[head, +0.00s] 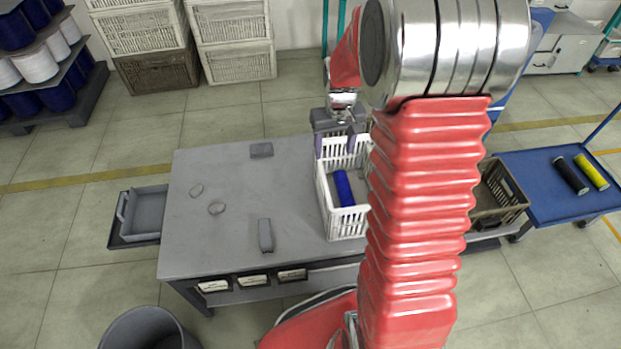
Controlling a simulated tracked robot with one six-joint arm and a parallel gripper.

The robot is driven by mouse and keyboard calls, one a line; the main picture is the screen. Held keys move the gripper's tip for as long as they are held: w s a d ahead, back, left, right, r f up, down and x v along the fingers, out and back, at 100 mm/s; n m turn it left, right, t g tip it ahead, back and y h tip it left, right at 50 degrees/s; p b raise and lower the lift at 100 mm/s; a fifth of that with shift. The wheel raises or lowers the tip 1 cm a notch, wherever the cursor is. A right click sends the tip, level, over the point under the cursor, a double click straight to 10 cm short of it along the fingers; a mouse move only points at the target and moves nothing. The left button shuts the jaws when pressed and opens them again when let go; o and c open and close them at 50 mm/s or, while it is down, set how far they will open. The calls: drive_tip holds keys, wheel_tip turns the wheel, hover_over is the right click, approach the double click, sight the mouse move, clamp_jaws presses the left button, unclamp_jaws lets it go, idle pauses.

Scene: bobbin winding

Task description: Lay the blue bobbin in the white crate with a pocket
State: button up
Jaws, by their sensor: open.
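The white crate (347,223) stands on the right part of the grey table. The blue bobbin (343,188) lies inside it, a little tilted in the picture. A small grey part shows beside the bobbin, at the edge of my arm; I cannot tell whether it is the pocket. My gripper (335,146) is over the far end of the crate, its two fingers apart with nothing seen between them. My red arm hides the right side of the crate.
A brown crate (492,198) stands right of my arm. A blue cart (550,205) carries a black bobbin (570,175) and a yellow bobbin (591,172).

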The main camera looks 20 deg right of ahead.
drive_tip(key=s+a+r+n+t, duration=0.1)
drive_tip(key=s+a+r, duration=0.35)
drive_tip(key=r, duration=0.25)
drive_tip(key=s+a+r+t, duration=0.1)
drive_tip(key=s+a+r, duration=0.2)
drive_tip(key=a+r, duration=0.3)
drive_tip(key=s+a+r+t, duration=0.1)
drive_tip(key=s+a+r, duration=0.2)
drive_tip(key=s, duration=0.4)
drive_tip(key=s+a+r+n+t, duration=0.1)
drive_tip(key=s+a+r, duration=0.2)
drive_tip(key=s, duration=0.4)
drive_tip(key=shift+a, duration=0.15)
drive_tip(key=shift+s+r, duration=0.1)
